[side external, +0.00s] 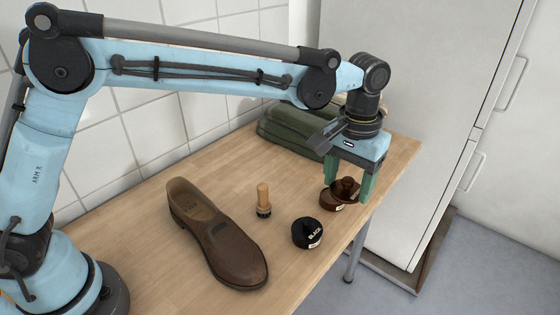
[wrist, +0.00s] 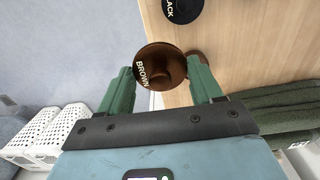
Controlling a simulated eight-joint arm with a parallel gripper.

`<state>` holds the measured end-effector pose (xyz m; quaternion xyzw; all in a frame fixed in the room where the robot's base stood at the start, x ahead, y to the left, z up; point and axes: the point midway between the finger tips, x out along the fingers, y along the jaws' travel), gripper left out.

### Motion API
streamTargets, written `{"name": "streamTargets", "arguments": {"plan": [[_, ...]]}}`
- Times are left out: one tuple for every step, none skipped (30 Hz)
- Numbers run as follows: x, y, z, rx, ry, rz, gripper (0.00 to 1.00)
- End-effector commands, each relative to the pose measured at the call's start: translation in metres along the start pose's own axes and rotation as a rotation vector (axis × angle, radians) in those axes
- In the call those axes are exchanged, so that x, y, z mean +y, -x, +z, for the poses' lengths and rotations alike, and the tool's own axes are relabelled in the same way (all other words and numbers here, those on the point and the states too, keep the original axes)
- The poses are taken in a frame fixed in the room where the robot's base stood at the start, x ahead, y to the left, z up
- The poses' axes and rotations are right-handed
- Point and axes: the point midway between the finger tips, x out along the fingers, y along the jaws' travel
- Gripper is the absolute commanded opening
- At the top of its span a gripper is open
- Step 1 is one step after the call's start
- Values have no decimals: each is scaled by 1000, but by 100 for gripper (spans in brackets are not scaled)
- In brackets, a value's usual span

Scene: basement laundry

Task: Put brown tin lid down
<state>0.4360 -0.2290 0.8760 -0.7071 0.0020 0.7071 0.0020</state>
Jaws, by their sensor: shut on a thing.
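The brown tin lid (wrist: 150,66), dark brown with pale BROWN lettering, is between the green fingers of my gripper (wrist: 161,74), which is shut on it. In the side external view my gripper (side external: 348,188) points down near the table's right edge, with the lid (side external: 347,186) between its fingers. The brown tin (side external: 331,202) sits on the table just below and left of the lid. In the wrist view the lid hides most of the tin (wrist: 202,58). I cannot tell whether lid and tin touch.
A black tin (side external: 307,233) stands close by at the front left. A wooden-handled brush (side external: 263,200) and a brown shoe (side external: 218,240) are further left. Folded green cloths (side external: 285,128) lie behind my gripper. The wooden table (side external: 150,270) ends just right of the lid.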

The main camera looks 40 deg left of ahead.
Motion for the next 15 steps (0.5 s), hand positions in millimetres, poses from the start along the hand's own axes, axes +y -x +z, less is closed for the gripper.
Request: {"name": "streamTargets", "arguments": {"plan": [[5, 5, 6, 0, -2, 0, 37], [8, 7, 9, 0, -3, 0, 37], [10, 10, 12, 0, -2, 0, 37], [12, 11, 14, 0, -1, 0, 37], [12, 12, 16, 0, 0, 0, 37], [10, 13, 17, 0, 2, 0, 37], [7, 13, 18, 0, 4, 0, 37], [2, 13, 18, 0, 5, 0, 37], [-7, 12, 19, 0, 7, 0, 37], [-16, 11, 19, 0, 9, 0, 37], [-24, 10, 19, 1, 9, 0, 37], [-35, 8, 20, 1, 11, 0, 37], [-43, 6, 20, 1, 10, 1, 37], [-50, 5, 21, 1, 11, 1, 37], [-59, 3, 22, 1, 10, 1, 37]]}}
